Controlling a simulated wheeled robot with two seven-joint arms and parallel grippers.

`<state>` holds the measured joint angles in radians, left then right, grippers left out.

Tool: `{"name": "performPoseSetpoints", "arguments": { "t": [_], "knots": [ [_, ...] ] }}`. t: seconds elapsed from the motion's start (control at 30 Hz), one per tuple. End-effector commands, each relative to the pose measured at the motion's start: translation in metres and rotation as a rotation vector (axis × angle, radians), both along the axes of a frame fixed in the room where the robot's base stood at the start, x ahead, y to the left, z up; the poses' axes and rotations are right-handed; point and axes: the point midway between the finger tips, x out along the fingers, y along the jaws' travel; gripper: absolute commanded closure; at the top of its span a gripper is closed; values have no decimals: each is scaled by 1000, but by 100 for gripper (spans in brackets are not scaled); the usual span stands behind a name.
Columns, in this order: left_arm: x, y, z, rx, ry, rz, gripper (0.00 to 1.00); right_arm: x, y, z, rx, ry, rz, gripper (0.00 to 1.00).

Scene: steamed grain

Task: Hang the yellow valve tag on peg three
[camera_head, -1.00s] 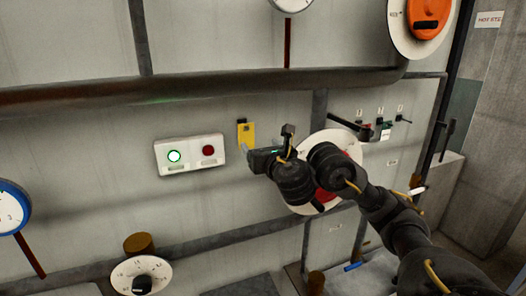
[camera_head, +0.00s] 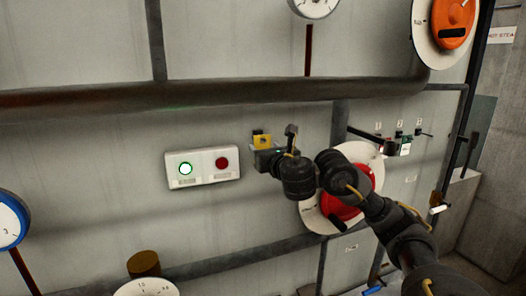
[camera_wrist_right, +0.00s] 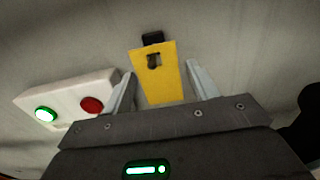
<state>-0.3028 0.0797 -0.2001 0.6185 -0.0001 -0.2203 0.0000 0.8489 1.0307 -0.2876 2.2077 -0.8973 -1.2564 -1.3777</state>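The yellow valve tag (camera_head: 262,142) hangs on a small dark hook on the grey wall panel, right of the two-button box. It also shows in the right wrist view (camera_wrist_right: 160,80), with a slot near its top and the black hook in it. My right gripper (camera_wrist_right: 160,88) is open, with one finger on each side of the tag's lower part and gaps visible. In the head view my right gripper (camera_head: 266,157) covers the tag's lower end. Peg three (camera_head: 424,133) is the rightmost of the numbered pegs at the right. My left gripper is not in view.
The white box (camera_head: 202,167) has a lit green button and a red button. A white tag (camera_head: 405,147) hangs around the middle peg. A red wheel (camera_head: 355,190) sits behind my right arm. A thick dark pipe (camera_head: 220,93) runs across above the tag.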

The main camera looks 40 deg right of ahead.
Motion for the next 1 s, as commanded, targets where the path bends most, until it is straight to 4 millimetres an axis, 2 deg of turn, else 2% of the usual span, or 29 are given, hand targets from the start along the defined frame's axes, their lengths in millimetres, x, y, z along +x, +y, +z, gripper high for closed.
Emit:
{"name": "performPoseSetpoints", "arguments": {
  "t": [0.03, 0.23, 0.27, 0.43, 0.63, 1.0],
  "knots": [
    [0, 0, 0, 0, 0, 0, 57, 0, 1, -1, 1, 1, 1, 48],
    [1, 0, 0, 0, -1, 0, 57, 1, 2, -1, 2, 0, 3, 74],
    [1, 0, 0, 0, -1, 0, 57, 1, 2, -1, 2, 0, 3, 51],
    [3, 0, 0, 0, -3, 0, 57, 2, 3, 0, 3, -1, 4, 28],
    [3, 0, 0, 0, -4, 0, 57, 2, 2, 0, 3, -1, 4, 28],
    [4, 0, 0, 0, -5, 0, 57, 2, 2, 0, 2, -2, 4, 76]
  ]
}}
